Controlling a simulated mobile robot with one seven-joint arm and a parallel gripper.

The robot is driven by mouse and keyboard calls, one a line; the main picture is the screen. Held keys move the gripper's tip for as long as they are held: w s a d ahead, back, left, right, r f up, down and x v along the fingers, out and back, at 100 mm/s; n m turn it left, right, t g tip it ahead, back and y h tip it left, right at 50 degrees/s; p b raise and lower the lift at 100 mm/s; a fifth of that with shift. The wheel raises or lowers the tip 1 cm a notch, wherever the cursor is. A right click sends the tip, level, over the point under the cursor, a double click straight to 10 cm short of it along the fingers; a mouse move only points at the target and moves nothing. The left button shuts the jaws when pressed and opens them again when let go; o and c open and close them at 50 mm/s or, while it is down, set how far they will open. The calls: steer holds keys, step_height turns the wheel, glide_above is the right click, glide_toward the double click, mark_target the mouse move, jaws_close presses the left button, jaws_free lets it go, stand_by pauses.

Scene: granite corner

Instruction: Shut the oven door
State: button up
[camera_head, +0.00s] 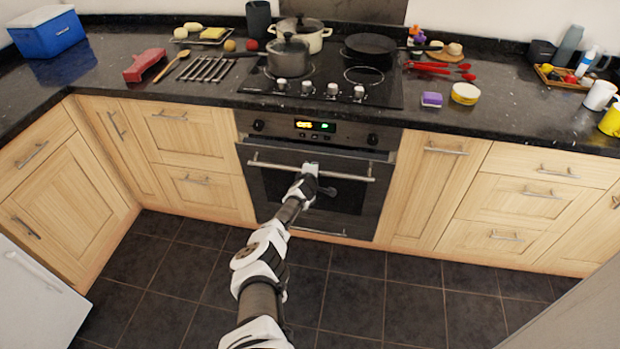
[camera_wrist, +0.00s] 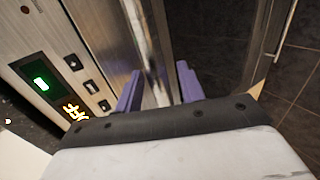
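The oven (camera_head: 285,129) is built in under the hob, with a lit display on its panel. Its dark glass door (camera_head: 345,195) stands at or slightly out from the front; I cannot tell how wide any gap is. A silver bar handle (camera_head: 265,163) runs across the door top. My gripper (camera_head: 309,172) is at the middle of this handle. In the wrist view the purple fingers of my gripper (camera_wrist: 158,88) are apart, with the handle (camera_wrist: 146,45) running between them and room beside it. The control panel (camera_wrist: 75,65) lies to the left there.
Wooden cabinets and drawers (camera_head: 435,190) flank the oven. The dark counter (camera_head: 200,95) above holds pots, food and utensils. The dark tiled floor (camera_head: 390,295) in front is clear. A white appliance (camera_head: 40,295) stands at lower left.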

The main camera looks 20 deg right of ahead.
steer(key=b+v, duration=0.1)
steer(key=v, duration=1.2)
steer(key=shift+s+a, duration=0.2)
steer(key=shift+a, duration=0.1)
steer(key=shift+r, duration=0.1)
